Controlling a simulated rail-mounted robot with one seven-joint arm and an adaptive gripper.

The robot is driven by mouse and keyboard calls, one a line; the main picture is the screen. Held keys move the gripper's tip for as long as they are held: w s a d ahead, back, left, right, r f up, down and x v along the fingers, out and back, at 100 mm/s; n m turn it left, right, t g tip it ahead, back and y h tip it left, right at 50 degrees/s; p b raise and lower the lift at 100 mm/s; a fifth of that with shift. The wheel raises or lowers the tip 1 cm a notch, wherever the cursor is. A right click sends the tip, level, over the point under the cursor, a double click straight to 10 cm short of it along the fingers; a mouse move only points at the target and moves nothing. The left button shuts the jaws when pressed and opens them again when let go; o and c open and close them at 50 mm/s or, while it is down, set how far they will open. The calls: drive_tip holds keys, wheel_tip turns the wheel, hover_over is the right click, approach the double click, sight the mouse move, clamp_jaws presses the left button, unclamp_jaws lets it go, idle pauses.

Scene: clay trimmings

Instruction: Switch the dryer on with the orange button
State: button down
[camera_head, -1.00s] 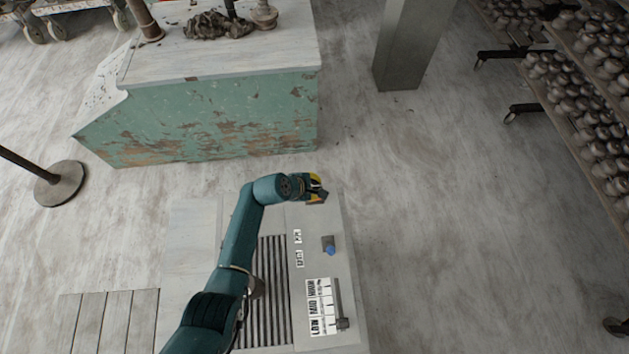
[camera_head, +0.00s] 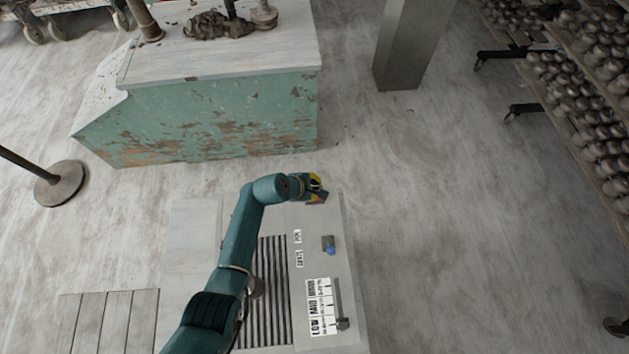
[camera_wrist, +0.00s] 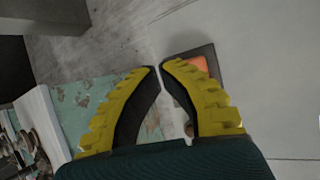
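The dryer is a light grey box (camera_head: 345,285) below my arm in the head view. In the wrist view, the orange button (camera_wrist: 201,63) sits on a dark square plate (camera_wrist: 211,52), partly covered by the right-hand finger. My gripper (camera_wrist: 158,67) has yellow-backed, black-lined fingers whose tips nearly meet, with only a thin gap and nothing held. The tips appear just beside the button's plate; I cannot tell whether they touch it.
On the dryer top are a blue button (camera_head: 330,250), a slider (camera_head: 342,323) beside a LOW/MID/HIGH label (camera_head: 321,308), and a dark vent grille (camera_head: 272,300). A worn green counter (camera_head: 220,120) stands beyond. Open floor lies to the right, before the loaded racks (camera_head: 590,100).

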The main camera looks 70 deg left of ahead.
drive_tip(key=shift+f, duration=0.45)
drive_tip(key=shift+f+b, duration=0.3)
drive_tip(key=shift+b, duration=0.05)
idle(0.4)
drive_tip(key=shift+r+p, duration=0.75)
drive_tip(key=shift+p, duration=0.1)
drive_tip(key=shift+r, duration=0.1)
wheel_tip(320, 180, up, 6)
drive_tip(key=p, duration=0.6)
drive_tip(key=shift+p, duration=0.3)
drive_tip(key=shift+d, duration=0.1)
